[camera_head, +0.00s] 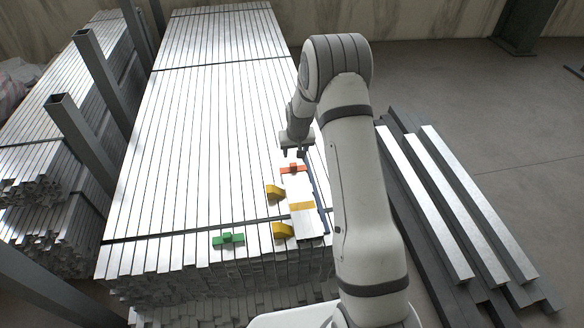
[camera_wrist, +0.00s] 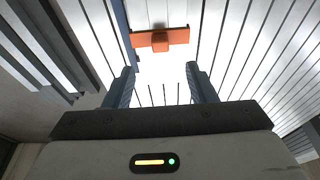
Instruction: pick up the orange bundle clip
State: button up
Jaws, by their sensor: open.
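The orange bundle clip (camera_head: 294,169) lies across the far part of a short white bundle of bars on top of the big metal stack. In the wrist view the orange clip (camera_wrist: 160,39) shows as a flat bar with a raised block in its middle, beyond my fingertips. My gripper (camera_head: 300,152) is just behind and above the clip in the head view. Its two fingers (camera_wrist: 161,72) are spread apart with nothing between them. The gap between the fingers lines up roughly with the clip's raised block.
A green clip (camera_head: 229,240) and yellow clips (camera_head: 275,192) (camera_head: 282,230) sit on the stack (camera_head: 180,150). A yellow band (camera_head: 301,206) crosses the white bundle. A dark blue rail (camera_head: 316,193) runs along the bundle's right side. Grey posts (camera_head: 82,130) stand at the left. Loose bars (camera_head: 450,210) lie at the right.

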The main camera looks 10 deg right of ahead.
aim_at(293, 165)
jog(key=x, duration=0.5)
jog(key=p+x, duration=0.1)
jog(key=x, duration=0.4)
jog(key=shift+w, duration=0.25)
jog(key=c, duration=1.1)
